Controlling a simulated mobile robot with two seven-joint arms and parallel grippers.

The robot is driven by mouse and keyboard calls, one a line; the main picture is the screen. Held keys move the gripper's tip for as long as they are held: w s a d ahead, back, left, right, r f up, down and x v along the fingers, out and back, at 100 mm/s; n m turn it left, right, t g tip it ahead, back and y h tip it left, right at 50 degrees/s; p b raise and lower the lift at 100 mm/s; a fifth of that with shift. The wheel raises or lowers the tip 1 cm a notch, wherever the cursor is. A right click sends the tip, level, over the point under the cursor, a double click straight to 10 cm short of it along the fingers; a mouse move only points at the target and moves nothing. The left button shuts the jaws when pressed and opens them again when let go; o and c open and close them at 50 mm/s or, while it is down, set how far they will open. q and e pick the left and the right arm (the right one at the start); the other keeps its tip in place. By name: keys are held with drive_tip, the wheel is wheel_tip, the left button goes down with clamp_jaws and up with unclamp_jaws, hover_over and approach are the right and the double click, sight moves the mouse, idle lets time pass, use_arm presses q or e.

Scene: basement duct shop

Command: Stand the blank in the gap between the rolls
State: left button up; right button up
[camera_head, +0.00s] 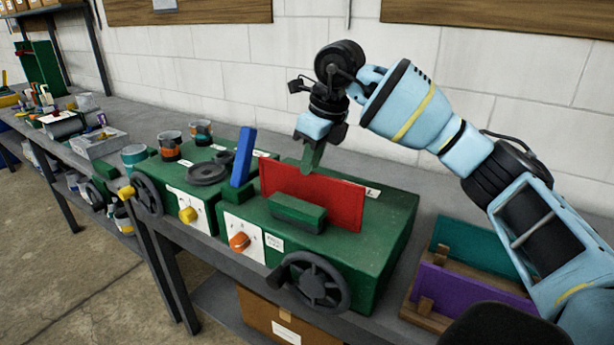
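A red flat panel (312,196), which looks like the blank, stands upright on top of the right green machine (385,235). It is just behind a green block (297,212), which may be one of the rolls; any roll behind it is hidden. My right gripper (318,138) is above and behind the red panel, pointing down. A narrow dark green piece (313,157) shows just below its fingers; I cannot tell whether it is held or part of the machine. The finger opening is unclear. My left gripper is not in view.
A blue panel (243,157) stands on the left green machine. A wooden rack (427,317) at right holds a teal panel (465,249) and a purple panel (470,291). A handwheel (314,283) juts from the right machine's front. Cans and a grey box (98,143) stand at left.

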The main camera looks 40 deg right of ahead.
drive_tip(key=v, duration=0.6)
drive_tip(key=shift+w, duration=0.1)
idle(0.4)
